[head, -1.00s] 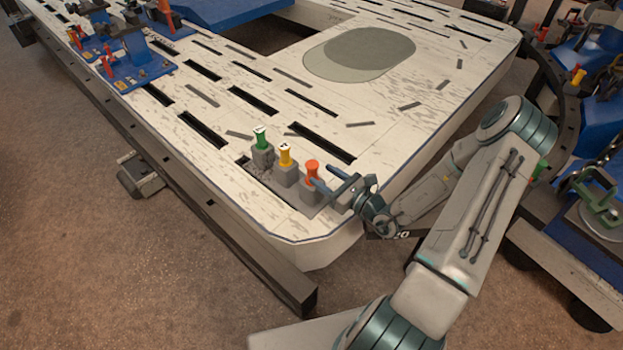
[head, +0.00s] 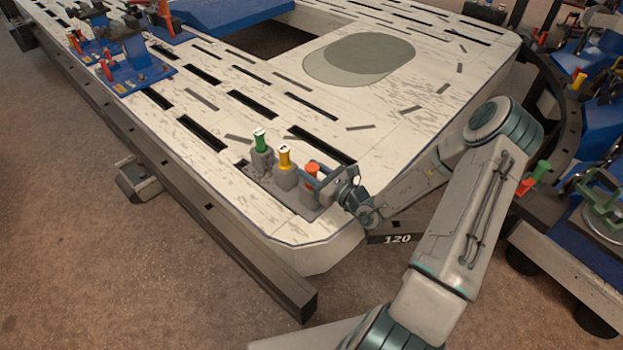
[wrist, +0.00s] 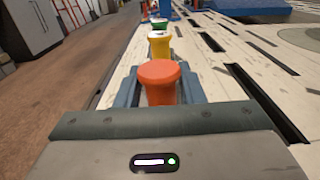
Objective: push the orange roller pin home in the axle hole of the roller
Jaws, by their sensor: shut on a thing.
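The orange roller pin (head: 312,170) stands upright in the nearest of a row of grey blocks at the corner of the white bench. In the wrist view its orange head (wrist: 158,82) is between the two blue fingers. My gripper (head: 308,177) is level beside the block and shut on the orange pin. The fingers hide part of the pin in the head view. The pin's lower end and the hole under it are hidden, so I cannot tell how deep it sits. I cannot make out the roller as a separate part.
A yellow pin (head: 285,157) and a green pin (head: 260,140) stand upright in blocks just beyond the orange one. The slotted bench top (head: 400,110) is clear to the right. Blue fixtures (head: 125,70) stand at the far left.

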